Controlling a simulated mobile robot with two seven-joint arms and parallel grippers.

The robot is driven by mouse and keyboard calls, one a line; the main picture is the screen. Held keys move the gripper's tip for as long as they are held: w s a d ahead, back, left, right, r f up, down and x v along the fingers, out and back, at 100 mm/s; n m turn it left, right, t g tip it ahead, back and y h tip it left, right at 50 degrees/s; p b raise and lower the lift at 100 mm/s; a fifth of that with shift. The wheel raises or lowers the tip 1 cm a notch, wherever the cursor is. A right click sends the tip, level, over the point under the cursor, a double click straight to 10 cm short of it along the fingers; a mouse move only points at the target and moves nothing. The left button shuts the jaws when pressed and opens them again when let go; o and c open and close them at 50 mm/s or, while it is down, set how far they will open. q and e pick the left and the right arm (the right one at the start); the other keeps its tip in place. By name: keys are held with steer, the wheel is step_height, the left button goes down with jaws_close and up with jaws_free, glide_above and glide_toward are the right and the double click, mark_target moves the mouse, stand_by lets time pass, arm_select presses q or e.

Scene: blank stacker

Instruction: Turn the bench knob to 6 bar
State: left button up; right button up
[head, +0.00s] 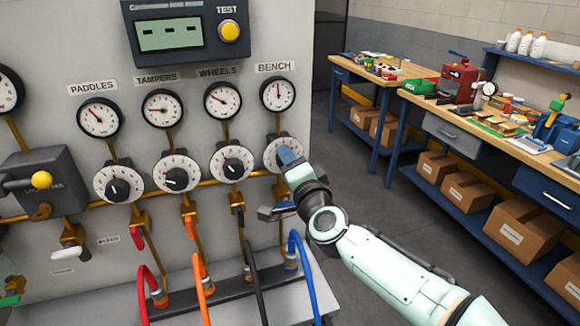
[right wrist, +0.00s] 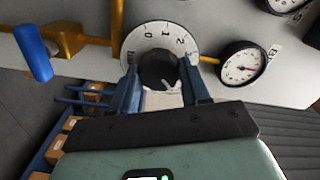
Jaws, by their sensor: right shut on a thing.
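The bench knob (right wrist: 158,66) is dark and round, in the middle of a white dial plate (right wrist: 133,42) with 0, 1 and 2 showing. In the head view the bench dial (head: 270,158) is partly hidden by my right gripper (head: 288,160). In the right wrist view the two blue fingers of this gripper (right wrist: 163,80) stand on either side of the knob, shut on it. A pale mark shows on the knob's edge; its exact setting is hard to read. The bench gauge (head: 277,94) has its needle near straight up; it also shows in the right wrist view (right wrist: 242,63). My left gripper is out of view.
Left of the bench dial are the wheels dial (head: 231,162), tampers dial (head: 177,171) and paddles dial (head: 118,178), each under a gauge. Coloured hoses, including a blue hose (head: 303,265), rise below. A workbench (head: 445,130) stands at the right beyond open floor.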

steer(key=shift+f+m+b, duration=0.1)
steer(key=shift+m+b, duration=0.3)
steer(key=shift+m, duration=1.2)
steer(key=o, duration=1.1)
steer(key=shift+c, duration=0.2)
steer(key=shift+s, duration=0.1)
steer(key=b+v, duration=0.1)
steer(key=v, duration=1.2)
steer(key=shift+b, duration=0.4)
